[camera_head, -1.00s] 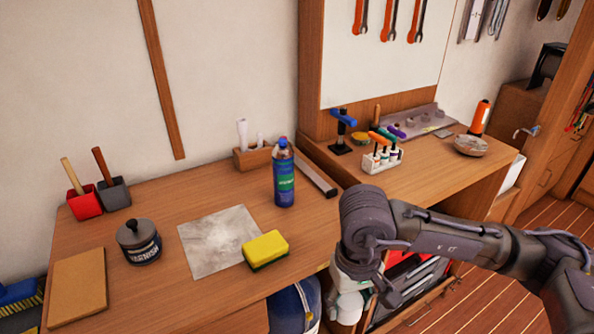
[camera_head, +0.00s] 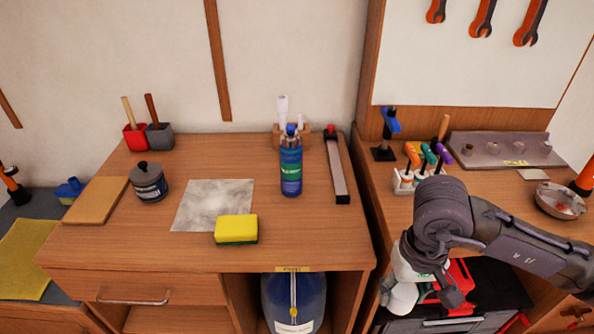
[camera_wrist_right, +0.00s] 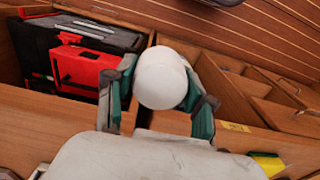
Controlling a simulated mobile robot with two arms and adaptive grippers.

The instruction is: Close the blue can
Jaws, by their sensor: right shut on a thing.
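The blue can (camera_head: 291,168) is a tall spray can with a green and blue label. It stands upright on the left workbench, with a narrow blue top showing. My right gripper (camera_head: 402,285) hangs low at the front, to the right of that bench and well apart from the can. In the right wrist view its fingers (camera_wrist_right: 162,100) are shut on a white rounded thing (camera_wrist_right: 162,76) that looks like a cap. In the head view the white thing cannot be told apart from the gripper. My left gripper is not in view.
A yellow sponge (camera_head: 237,228), a grey sheet (camera_head: 205,210) and a dark tin (camera_head: 149,184) lie left of the can. A long grey bar (camera_head: 338,172) lies to its right. A screwdriver rack (camera_head: 404,183) stands on the right bench. The bench front before the can is clear.

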